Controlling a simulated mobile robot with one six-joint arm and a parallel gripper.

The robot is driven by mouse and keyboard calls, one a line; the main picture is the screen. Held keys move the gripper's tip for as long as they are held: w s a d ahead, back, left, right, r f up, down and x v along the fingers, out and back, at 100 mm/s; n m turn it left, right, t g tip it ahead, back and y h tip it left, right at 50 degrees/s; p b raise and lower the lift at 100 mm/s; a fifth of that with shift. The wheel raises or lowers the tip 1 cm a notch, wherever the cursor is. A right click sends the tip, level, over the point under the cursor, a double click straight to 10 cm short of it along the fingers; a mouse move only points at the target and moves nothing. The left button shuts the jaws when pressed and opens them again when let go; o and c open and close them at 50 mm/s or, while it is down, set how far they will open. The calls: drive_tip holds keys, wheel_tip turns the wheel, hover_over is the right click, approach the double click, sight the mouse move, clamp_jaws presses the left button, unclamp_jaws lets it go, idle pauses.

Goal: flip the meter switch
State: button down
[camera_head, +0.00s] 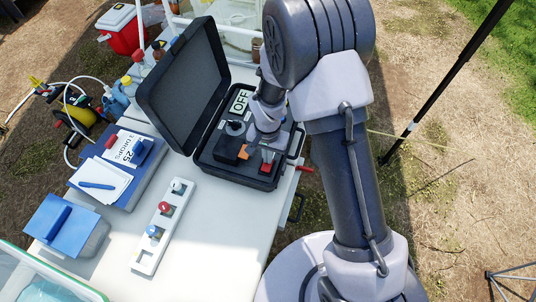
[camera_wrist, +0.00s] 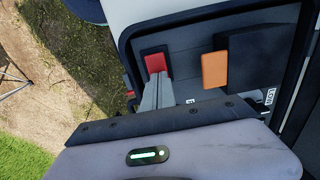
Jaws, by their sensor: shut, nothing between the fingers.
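The black meter case (camera_head: 187,92) stands open on the white table, with its lid raised on the left.
A white strip with coloured knobs (camera_head: 147,258) lies on the table left of the case. Blue-topped boxes (camera_head: 62,228) and a labelled blue case (camera_head: 150,165) stand farther left. A red cooler (camera_head: 124,38) is at the back. A dark pole (camera_head: 440,95) stands at right.

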drive_tip(key=shift+w+f+b, duration=0.1)
drive_tip(key=shift+f+b, duration=0.25)
drive_tip(key=shift+f, duration=0.05)
drive_tip(key=shift+r, duration=0.2)
drive_tip(key=shift+s, duration=0.2)
drive_tip(key=shift+s+a+r, duration=0.15)
drive_tip(key=shift+s+a, duration=0.1)
drive_tip(key=shift+s, duration=0.35)
drive_tip(key=shift+r, duration=0.1)
